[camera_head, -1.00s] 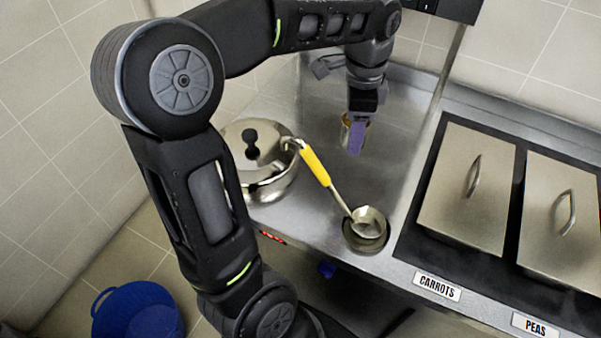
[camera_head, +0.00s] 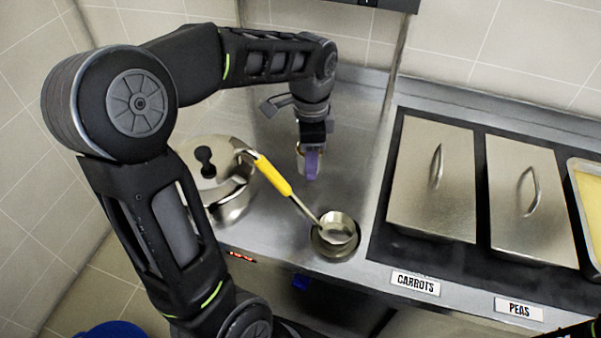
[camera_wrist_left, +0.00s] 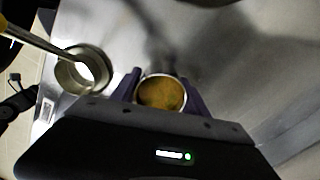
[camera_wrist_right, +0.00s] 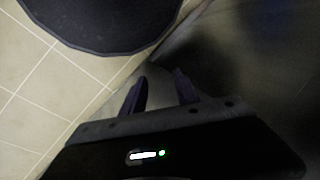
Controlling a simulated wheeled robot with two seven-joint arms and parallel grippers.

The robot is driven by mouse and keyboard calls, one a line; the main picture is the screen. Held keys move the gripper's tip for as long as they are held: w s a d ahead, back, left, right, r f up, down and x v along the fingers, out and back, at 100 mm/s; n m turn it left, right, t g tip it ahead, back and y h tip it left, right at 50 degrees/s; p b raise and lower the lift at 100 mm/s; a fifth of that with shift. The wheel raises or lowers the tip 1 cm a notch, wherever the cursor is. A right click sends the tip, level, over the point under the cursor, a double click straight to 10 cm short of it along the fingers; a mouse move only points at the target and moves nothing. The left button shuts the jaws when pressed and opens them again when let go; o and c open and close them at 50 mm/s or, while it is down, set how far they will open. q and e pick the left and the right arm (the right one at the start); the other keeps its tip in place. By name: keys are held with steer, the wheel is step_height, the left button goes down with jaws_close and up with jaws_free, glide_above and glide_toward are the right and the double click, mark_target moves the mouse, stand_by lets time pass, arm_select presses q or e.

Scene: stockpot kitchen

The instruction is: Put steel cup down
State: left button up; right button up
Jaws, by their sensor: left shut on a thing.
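My left gripper (camera_head: 312,165) is shut on the steel cup (camera_head: 300,150), its purple fingers on either side of it. In the left wrist view the steel cup (camera_wrist_left: 161,93) shows from above, with a brown-orange filling, between the fingers. In the head view the fingers hide most of the cup. It is over the steel counter (camera_head: 262,125), behind the ladle's bowl and right of the pot; I cannot tell whether it touches the counter. My right gripper (camera_wrist_right: 160,92) is open and empty, seen only in the right wrist view.
A lidded pot (camera_head: 225,165) stands to the left. A yellow-handled ladle (camera_head: 270,176) rests with its bowl in a round steel holder (camera_head: 322,250) near the front edge. Lidded pans labelled CARROTS (camera_head: 430,180) and PEAS (camera_head: 528,205) are at the right. The counter around the cup is clear.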

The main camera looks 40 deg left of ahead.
mark_target(309, 183)
arm_select(q)
steer(key=shift+f, duration=0.55)
steer(key=shift+f, duration=0.1)
steer(key=shift+f, duration=1.75)
steer(key=shift+f, duration=0.2)
steer(key=o, duration=1.6)
steer(key=shift+c, duration=0.2)
steer(key=shift+r, duration=0.1)
step_height(309, 183, up, 12)
